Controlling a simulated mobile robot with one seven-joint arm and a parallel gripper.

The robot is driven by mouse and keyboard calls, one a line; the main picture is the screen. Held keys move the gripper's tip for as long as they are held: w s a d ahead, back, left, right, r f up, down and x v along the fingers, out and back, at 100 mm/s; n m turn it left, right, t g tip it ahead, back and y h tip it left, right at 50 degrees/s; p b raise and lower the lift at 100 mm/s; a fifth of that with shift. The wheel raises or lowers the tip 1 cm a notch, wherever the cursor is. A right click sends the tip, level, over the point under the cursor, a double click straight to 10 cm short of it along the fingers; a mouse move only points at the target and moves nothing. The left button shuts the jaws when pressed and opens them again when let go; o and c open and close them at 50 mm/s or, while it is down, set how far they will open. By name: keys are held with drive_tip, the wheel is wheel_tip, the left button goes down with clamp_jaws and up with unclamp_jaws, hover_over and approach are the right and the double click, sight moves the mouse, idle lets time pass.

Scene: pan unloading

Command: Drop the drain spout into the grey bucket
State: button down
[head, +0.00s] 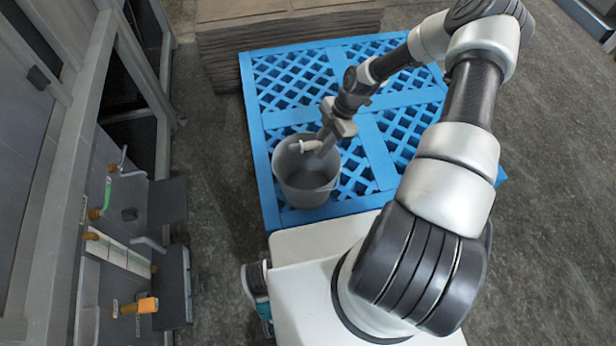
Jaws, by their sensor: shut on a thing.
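The grey bucket (300,186) stands upright on the blue pallet, at its left side. My gripper (324,140) is over the right part of the bucket's opening, reaching in from the upper right. It is shut on the drain spout (309,145), a small pale bent piece that sticks out to the left above the bucket's opening. The part of the spout between the fingers is hidden. The inside of the bucket that shows looks empty; its right side is partly covered by my gripper.
The blue pallet (285,95) has an open lattice top with bare room behind the bucket. A stack of brown sheets (270,40) lies beyond it. At the left stands a grey machine with orange-handled fittings (140,305) and dark plates (167,200). Bare floor lies between.

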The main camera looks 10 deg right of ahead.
wheel_tip(320, 180, down, 5)
drive_tip(key=shift+f+b, duration=0.2)
drive_tip(key=shift+b, duration=1.05)
drive_tip(key=c, duration=1.5)
unclamp_jaws()
drive_tip(key=shift+c, duration=0.2)
drive_tip(key=p+v, duration=0.3)
drive_tip(key=v, duration=1.4)
drive_tip(key=shift+r, duration=0.25)
drive_tip(key=shift+s, duration=0.15)
